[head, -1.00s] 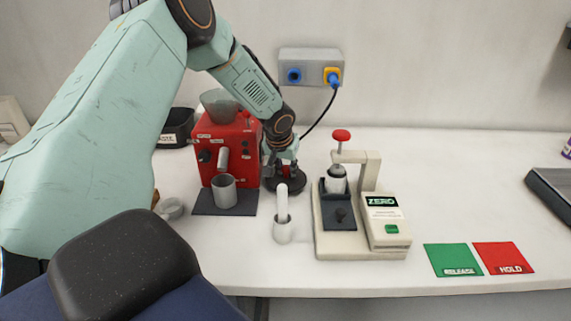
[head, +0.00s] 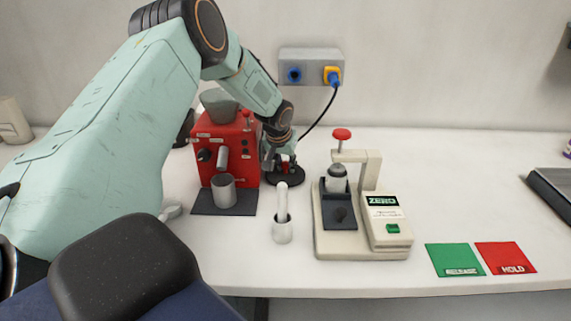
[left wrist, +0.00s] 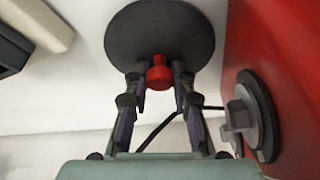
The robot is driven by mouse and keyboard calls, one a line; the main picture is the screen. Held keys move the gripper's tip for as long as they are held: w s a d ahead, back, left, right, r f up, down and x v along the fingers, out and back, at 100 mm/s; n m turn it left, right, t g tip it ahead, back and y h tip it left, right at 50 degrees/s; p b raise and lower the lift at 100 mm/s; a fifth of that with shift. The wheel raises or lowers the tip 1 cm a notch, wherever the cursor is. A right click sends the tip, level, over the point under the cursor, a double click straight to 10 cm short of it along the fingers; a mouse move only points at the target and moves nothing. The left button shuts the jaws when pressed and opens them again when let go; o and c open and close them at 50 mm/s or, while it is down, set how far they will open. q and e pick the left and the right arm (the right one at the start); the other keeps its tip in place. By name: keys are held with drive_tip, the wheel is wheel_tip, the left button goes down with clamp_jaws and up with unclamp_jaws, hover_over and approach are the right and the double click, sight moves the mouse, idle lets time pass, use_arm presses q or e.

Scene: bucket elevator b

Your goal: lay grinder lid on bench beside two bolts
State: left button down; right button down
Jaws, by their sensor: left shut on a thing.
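The grinder lid seems to be the dark round disc (head: 290,179) with a red knob, just right of the red grinder (head: 228,150). In the left wrist view the disc (left wrist: 160,30) and its red knob (left wrist: 158,76) show between my fingers. My left gripper (head: 284,160) is shut on the knob; in the left wrist view its fingertips (left wrist: 159,80) are at either side of it. The disc is low over or on the bench (head: 420,170); I cannot tell if it touches. I cannot make out two loose bolts. My right gripper is not in view.
A grey cup (head: 223,190) stands before the grinder. A white holder (head: 282,230) with a white rod and a cream scale (head: 360,215) stand right of it. Green (head: 455,260) and red (head: 505,257) pads lie further right. The bench behind the pads is clear.

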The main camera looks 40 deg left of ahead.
sight(281, 180)
use_arm(q)
drive_tip(key=c, duration=1.5)
unclamp_jaws()
drive_tip(key=shift+f, duration=0.1)
drive_tip(key=shift+c, duration=0.2)
drive_tip(key=o, duration=0.4)
drive_tip(key=shift+r, duration=0.2)
drive_tip(key=shift+p+v, duration=1.05)
drive_tip(key=shift+v, duration=4.95)
